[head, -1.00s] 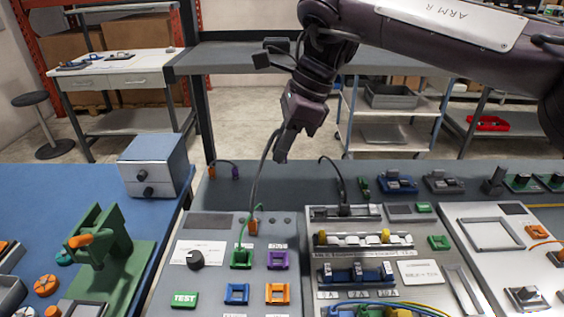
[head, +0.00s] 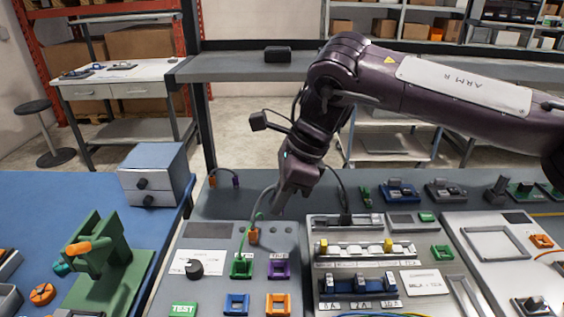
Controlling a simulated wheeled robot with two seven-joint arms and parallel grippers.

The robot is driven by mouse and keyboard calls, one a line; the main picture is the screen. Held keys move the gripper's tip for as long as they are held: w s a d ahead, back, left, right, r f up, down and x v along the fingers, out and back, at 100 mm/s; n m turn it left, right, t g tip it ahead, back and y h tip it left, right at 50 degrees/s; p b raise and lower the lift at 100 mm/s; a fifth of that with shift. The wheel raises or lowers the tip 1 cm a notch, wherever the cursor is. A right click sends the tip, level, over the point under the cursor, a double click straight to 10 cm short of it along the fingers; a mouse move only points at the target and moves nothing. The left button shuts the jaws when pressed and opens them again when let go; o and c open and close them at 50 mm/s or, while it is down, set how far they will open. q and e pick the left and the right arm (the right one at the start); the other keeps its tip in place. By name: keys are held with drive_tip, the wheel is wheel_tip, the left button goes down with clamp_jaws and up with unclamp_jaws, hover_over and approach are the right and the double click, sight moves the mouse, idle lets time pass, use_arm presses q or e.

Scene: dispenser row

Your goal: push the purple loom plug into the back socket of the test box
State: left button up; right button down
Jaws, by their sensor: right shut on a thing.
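The test box (head: 212,227) is the light grey panel with a green TEST button, a black knob and coloured sockets. Its green socket (head: 241,268) and purple socket (head: 278,269) lie behind the blue (head: 237,303) and orange (head: 278,304) ones. My right gripper (head: 276,211) is above the back edge of the box, pointing down, shut on the loom's end. The purple loom plug is hidden in the fingers. My left gripper is not in view.
Another short cable with an orange and a purple plug (head: 236,181) lies behind the box. A grey box (head: 153,175) and a green fixture (head: 105,255) stand at left. A panel with fuses (head: 357,283) adjoins at right.

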drive_tip(key=b, duration=0.1)
hover_over(273, 270)
drive_tip(key=d, duration=0.1)
drive_tip(key=shift+m, duration=0.4)
wheel_tip(273, 270, down, 6)
drive_tip(key=shift+w+d+f, duration=0.1)
drive_tip(key=shift+f, duration=0.05)
drive_tip(key=shift+f+b, duration=1)
drive_tip(key=shift+f, duration=0.75)
drive_tip(key=shift+f+b, duration=0.2)
drive_tip(key=shift+b, duration=0.15)
drive_tip(key=shift+f, duration=0.45)
drive_tip(key=shift+f+b, duration=0.25)
drive_tip(key=shift+b, duration=0.2)
drive_tip(key=shift+f, duration=0.25)
